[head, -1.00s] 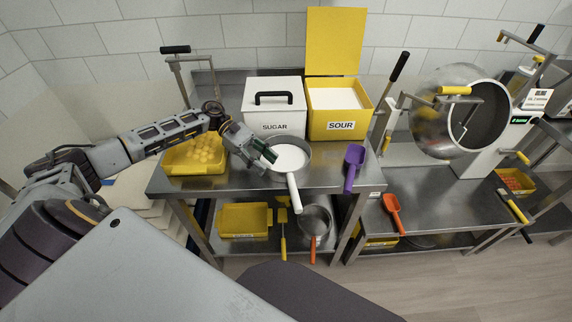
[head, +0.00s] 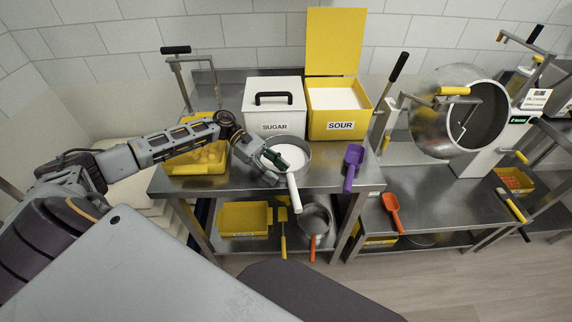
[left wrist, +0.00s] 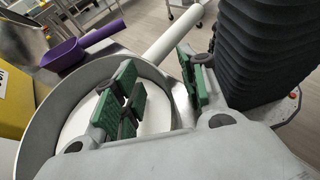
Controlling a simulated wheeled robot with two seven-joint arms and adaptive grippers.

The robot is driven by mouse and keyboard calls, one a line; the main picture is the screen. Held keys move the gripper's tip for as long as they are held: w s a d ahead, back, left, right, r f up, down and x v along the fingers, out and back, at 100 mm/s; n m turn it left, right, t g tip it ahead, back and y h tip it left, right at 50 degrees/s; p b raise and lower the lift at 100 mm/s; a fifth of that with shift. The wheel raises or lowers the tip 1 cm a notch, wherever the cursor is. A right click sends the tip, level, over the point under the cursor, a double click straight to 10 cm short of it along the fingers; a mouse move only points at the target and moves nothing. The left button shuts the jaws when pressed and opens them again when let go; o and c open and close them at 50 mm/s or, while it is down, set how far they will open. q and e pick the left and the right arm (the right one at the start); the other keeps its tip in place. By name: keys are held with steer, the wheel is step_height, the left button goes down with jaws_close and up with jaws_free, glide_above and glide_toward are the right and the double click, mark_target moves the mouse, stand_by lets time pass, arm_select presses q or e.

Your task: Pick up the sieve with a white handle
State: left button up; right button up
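The sieve with a white handle (head: 296,157) is a round metal pan with a white interior, lying on the steel table below the sugar bin. Its handle points toward me over the table's front edge. My left gripper (head: 273,164) is at the left side of its rim. In the left wrist view, the fingers (left wrist: 158,75) are apart, one over the inside of the sieve (left wrist: 40,122) and one outside its wall, with the rim between them. I cannot tell whether either finger touches the rim. My right gripper is not in view.
The sugar bin (head: 274,120) and yellow sour bin (head: 340,117) stand behind the sieve. A purple scoop (head: 352,168) lies to its right. A yellow tray (head: 180,170) sits left, behind my arm. On the lower shelf are another sieve with an orange handle (head: 315,220) and a yellow tray (head: 243,218).

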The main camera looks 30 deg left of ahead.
arm_select(q)
jaws_close()
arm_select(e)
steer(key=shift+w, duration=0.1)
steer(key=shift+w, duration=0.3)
arm_select(q)
steer(key=shift+r, duration=0.15)
